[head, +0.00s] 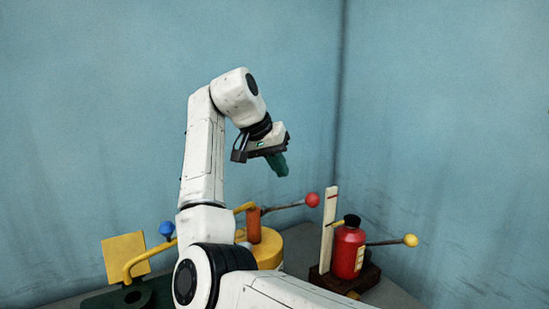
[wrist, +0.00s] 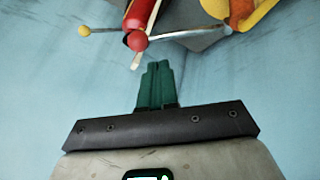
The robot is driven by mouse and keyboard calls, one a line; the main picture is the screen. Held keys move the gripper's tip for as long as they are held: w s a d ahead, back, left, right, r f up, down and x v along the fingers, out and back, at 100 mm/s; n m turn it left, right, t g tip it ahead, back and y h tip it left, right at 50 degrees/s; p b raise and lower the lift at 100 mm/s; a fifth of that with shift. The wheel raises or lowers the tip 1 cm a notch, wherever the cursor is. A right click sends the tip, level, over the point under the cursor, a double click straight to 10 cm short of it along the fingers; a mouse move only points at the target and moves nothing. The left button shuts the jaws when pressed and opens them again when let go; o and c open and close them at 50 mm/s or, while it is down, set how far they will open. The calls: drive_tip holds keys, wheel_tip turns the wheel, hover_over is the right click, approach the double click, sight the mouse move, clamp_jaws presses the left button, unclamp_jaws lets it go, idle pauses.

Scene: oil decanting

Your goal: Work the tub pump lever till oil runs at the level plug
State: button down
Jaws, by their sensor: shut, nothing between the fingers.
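The tub pump shows as a yellow tub (head: 268,246) with an orange pump column (head: 254,226) on top. Its lever (head: 284,206) reaches right to a red knob (head: 312,200). My gripper (head: 282,171) hangs above and left of the red knob, apart from it, its green fingers pointing down. In the wrist view the fingers (wrist: 157,66) are together and empty. The red knob (wrist: 138,40) shows just beyond their tips, with the lever (wrist: 190,34) running right to the column (wrist: 240,10). I cannot make out the level plug or any running oil; my arm hides part of the tub.
A red bottle (head: 348,252) with a black cap stands right of the tub beside a pale upright strip (head: 328,228). A rod with a yellow knob (head: 410,240) sticks out rightward. A yellow plate (head: 125,257) and blue knob (head: 166,229) are at left. Blue walls close the corner behind.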

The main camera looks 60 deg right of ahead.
sight(305, 200)
drive_tip(key=x, duration=0.2)
drive_tip(key=s+x, duration=0.1)
drive_tip(key=x, duration=0.1)
drive_tip(key=p+x, duration=0.1)
drive_tip(key=x, duration=0.1)
drive_tip(key=shift+s+d+f, duration=0.1)
drive_tip(key=shift+s, duration=0.25)
drive_tip(key=shift+s+d+f, duration=0.25)
drive_tip(key=shift+s+f, duration=0.2)
